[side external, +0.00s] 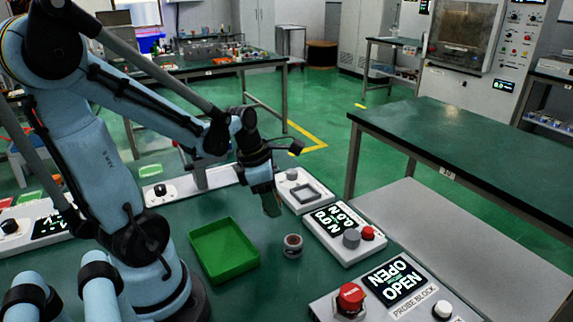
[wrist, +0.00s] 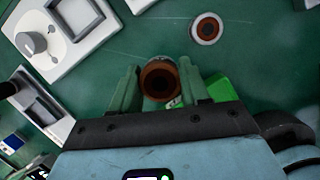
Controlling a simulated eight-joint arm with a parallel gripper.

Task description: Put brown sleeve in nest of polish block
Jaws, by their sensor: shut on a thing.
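My gripper (side external: 271,207) hangs above the green table, to the right of the green tray. In the wrist view its two green fingers (wrist: 158,76) are closed around a brown sleeve (wrist: 160,80), a round ring with a dark hollow, seen nearly end-on. The sleeve cannot be made out in the side view. A white block (side external: 313,205) with a square raised frame and a grey knob lies just behind and right of the gripper. A white block with a knob and square recess (wrist: 52,50) shows at upper left in the wrist view. No label reading polish block is legible.
A grey round piece with a brown ring (side external: 293,246) stands on the table; it also shows in the wrist view (wrist: 207,28). The green tray (side external: 223,250) looks empty. A display panel (side external: 340,228) with grey and red knobs and the probe block (side external: 385,290) stand right.

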